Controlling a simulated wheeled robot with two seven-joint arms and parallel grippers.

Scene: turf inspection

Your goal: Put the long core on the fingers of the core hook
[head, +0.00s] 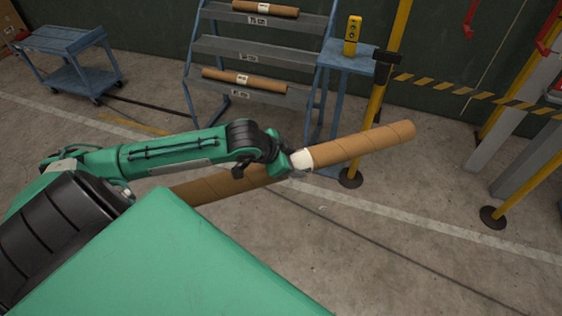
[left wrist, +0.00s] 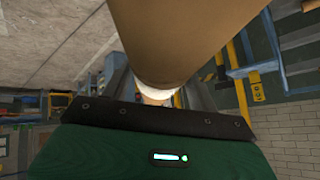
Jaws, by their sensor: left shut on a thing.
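The long core (head: 362,143) is a brown cardboard tube with a white label band near its middle. My left gripper (head: 293,164) is shut on it at the band and holds it above the floor. The core slants from lower left to upper right, its right end free in the air. In the left wrist view the core (left wrist: 190,38) runs up from between the fingers, large and close. Red hooked arms (head: 471,18) at the upper right edge may be the hook's fingers; they are cut off by the frame, apart from the core. My right gripper is not in view.
A blue stepped rack (head: 262,48) holds shorter cores (head: 244,79). A blue stand (head: 347,62) carries a yellow device (head: 352,35). A yellow post (head: 378,95) stands behind the core. Striped tape (head: 470,92) spans the right. A blue cart (head: 72,60) stands at left.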

